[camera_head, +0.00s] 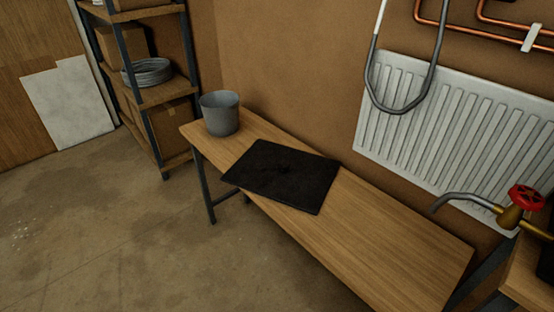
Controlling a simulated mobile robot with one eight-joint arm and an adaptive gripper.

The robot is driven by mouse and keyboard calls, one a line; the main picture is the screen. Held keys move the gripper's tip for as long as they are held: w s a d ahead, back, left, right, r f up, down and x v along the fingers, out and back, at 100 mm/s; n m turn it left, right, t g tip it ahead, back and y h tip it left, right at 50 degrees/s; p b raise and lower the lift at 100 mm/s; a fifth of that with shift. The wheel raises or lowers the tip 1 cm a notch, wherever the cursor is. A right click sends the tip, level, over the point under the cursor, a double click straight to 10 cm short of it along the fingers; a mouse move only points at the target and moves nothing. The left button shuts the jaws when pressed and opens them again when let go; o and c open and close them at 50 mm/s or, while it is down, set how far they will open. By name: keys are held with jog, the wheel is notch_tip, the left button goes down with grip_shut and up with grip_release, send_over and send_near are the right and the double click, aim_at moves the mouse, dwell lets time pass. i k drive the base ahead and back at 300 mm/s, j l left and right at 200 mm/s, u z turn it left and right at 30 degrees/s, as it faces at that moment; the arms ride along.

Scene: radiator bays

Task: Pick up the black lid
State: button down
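The black lid (284,176) is a flat, dark, roughly rectangular sheet. It lies on the wooden bench (385,240), toward its far left half, and its front edge reaches the bench's front edge. A small darker raised spot shows near its middle, too dim to make out. Nothing lies on top of the lid. My gripper is not in the head view, so its place relative to the lid does not show.
A grey bucket (220,115) stands on the bench's far left end, behind the lid. A white radiator (450,125) and a pipe with a red valve wheel (526,198) are at the right. A shelf rack (152,133) stands behind. The floor (130,240) at the left is clear.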

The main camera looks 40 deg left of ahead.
aim_at(297, 178)
jog(key=u, duration=1.5)
jog(key=i+j+u, duration=0.4)
jog(key=i+j, duration=0.7)
